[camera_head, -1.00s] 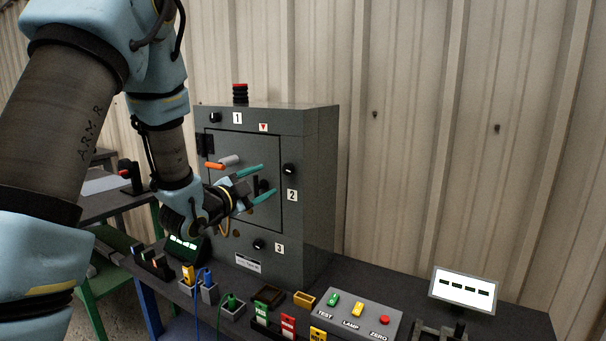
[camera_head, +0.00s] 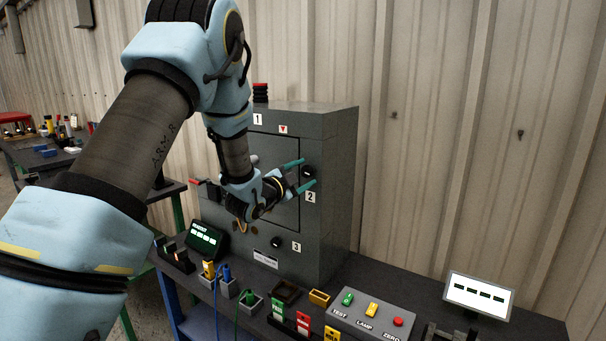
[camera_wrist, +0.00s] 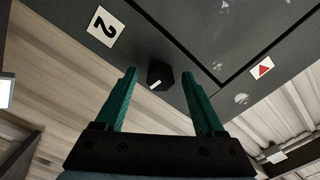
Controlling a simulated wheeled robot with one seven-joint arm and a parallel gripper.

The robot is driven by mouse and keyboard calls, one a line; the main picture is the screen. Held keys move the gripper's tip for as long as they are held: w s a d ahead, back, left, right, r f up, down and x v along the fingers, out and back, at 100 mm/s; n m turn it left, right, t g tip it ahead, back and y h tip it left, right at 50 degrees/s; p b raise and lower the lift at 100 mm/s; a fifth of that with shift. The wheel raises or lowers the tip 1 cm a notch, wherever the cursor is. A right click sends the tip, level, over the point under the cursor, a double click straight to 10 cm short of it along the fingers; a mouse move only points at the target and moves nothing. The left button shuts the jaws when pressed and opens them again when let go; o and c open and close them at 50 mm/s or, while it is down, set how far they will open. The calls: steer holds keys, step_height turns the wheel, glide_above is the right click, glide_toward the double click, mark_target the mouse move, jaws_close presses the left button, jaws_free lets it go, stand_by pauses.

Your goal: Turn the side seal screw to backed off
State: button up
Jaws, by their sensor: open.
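The grey enclosure (camera_head: 332,215) stands on the bench with its door shut. Black knobs on its front edge sit by labels 2 and 3. The knob by label 2 (camera_head: 308,171) is the one at my gripper (camera_head: 302,174); it also shows in the wrist view (camera_wrist: 160,76) as a dark faceted knob with a white mark. My gripper is open, its two green fingers (camera_wrist: 160,100) on either side of that knob, with gaps to both. I cannot tell whether the tips reach its depth. The knob by label 3 (camera_head: 276,242) is clear. My arm hides the door's left part.
A control box (camera_head: 370,318) with TEST, LAMP and ZERO buttons and a white display (camera_head: 478,295) stand at the right front. Coloured blocks and small bins line the bench front. A dark screen (camera_head: 206,237) stands left of the enclosure.

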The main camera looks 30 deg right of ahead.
jaws_close()
stand_by(0.4)
steer(key=shift+f+b, duration=0.1)
steer(key=shift+b, duration=0.2)
steer(key=n+b, duration=0.3)
steer(key=shift+f+n, duration=0.15)
steer(key=shift+n, duration=0.25)
steer(key=n+b, duration=0.3)
steer(key=n, duration=0.2)
steer(key=shift+n, duration=0.3)
steer(key=n+b, duration=0.1)
steer(key=n, duration=0.3)
steer(key=shift+r+n, duration=0.2)
steer(key=shift+n, duration=2.6)
